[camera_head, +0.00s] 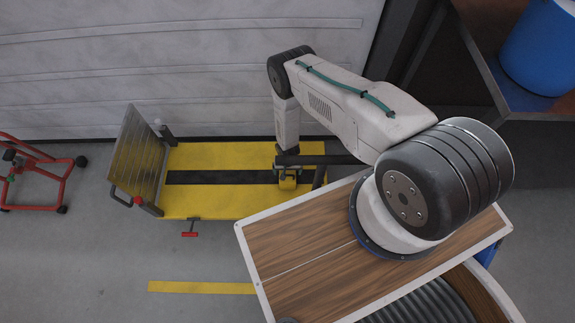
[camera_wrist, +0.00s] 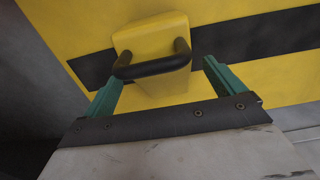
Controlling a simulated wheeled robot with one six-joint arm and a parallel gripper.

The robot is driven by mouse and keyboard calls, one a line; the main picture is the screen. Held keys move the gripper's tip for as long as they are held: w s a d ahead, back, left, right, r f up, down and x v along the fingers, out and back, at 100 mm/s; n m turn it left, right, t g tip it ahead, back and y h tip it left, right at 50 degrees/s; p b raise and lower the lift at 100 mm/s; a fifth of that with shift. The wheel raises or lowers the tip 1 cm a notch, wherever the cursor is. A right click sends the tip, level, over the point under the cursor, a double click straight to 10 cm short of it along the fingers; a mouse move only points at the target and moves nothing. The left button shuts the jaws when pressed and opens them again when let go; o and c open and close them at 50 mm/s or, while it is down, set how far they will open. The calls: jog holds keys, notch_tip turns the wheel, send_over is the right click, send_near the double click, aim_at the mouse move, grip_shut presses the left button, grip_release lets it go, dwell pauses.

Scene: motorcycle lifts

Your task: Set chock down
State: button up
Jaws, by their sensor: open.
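The yellow chock (camera_wrist: 152,40) with a black handle (camera_wrist: 152,66) stands on the yellow lift platform (camera_wrist: 50,22), over its black stripe. In the head view the chock (camera_head: 288,183) is at the right part of the platform (camera_head: 230,205), directly below the end of my arm. My gripper (camera_wrist: 160,82) has two green fingers spread apart, one on each side of the handle. Neither finger visibly presses on the handle. In the head view my gripper (camera_head: 288,165) is partly hidden by dark parts.
A grey upright plate (camera_head: 137,158) stands at the platform's left end. A small red lever (camera_head: 190,234) sticks out at its front edge. A red stand (camera_head: 42,175) is at far left. A blue barrel (camera_head: 540,50) sits top right. The floor in front is clear.

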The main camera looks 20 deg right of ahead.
jog(key=w+r, duration=0.4)
jog(key=r, duration=0.6)
jog(key=w+r, duration=0.3)
jog(key=r, duration=0.6)
notch_tip(320, 180, up, 60)
jog(key=n+t, duration=0.1)
jog(key=n, duration=0.2)
send_over(287, 173)
jog(key=s+d, duration=0.2)
jog(key=d, duration=0.1)
jog(key=s+r, duration=0.4)
jog(key=s, duration=0.7)
jog(key=s+r+n, duration=0.1)
jog(key=s+r, duration=0.3)
jog(key=s, duration=0.8)
jog(key=shift+s+d+r+n, duration=0.15)
jog(key=shift+d+r+n, duration=0.15)
jog(key=shift+d, duration=0.15)
